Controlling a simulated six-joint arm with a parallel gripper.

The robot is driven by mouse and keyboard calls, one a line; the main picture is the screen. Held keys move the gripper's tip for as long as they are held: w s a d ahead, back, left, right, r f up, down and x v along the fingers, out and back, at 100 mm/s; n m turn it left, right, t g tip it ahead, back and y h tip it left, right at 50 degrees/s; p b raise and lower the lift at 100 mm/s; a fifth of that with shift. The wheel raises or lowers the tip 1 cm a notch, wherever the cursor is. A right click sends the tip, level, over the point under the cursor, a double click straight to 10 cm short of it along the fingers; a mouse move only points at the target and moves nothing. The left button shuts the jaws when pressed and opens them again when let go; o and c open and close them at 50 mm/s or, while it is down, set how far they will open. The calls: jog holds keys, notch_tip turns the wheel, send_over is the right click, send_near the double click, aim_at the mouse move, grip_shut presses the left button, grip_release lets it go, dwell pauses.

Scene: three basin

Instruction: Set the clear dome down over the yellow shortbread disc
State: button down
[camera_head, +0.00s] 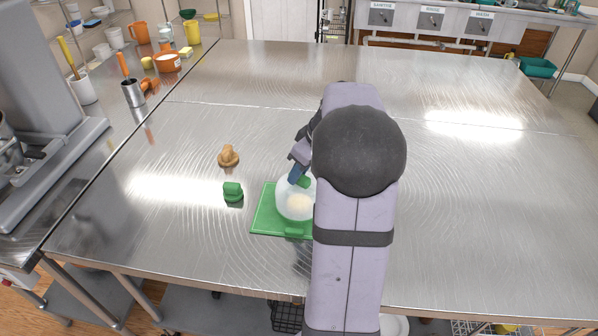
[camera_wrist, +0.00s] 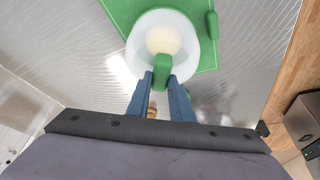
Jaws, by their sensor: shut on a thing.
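The clear dome (camera_head: 284,203) is upright over the green board (camera_head: 262,222), and its pale wall also shows in the wrist view (camera_wrist: 188,45). My gripper (camera_head: 297,178) is shut on the dome's green knob (camera_wrist: 162,66), with one blue finger on each side. The yellow shortbread disc (camera_head: 299,203) shows pale through the dome, and in the wrist view (camera_wrist: 163,40) it appears within the dome's outline. I cannot tell whether the dome's rim touches the board. My arm hides the board's right part in the head view.
A green block-like piece (camera_head: 233,192) and a tan knobbed piece (camera_head: 228,156) stand left of the board on the steel table (camera_head: 180,215). A green bar (camera_wrist: 212,25) lies along the board's edge. The table's far side is clear.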

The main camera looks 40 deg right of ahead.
jog(key=shift+f+b, duration=0.4)
jog(key=c, duration=1.5)
grip_release()
jog(key=shift+p+v, duration=0.85)
jog(key=shift+v, duration=0.75)
jog(key=shift+b+v, duration=0.85)
jog(key=shift+v, duration=2.75)
jog(key=shift+s, duration=0.1)
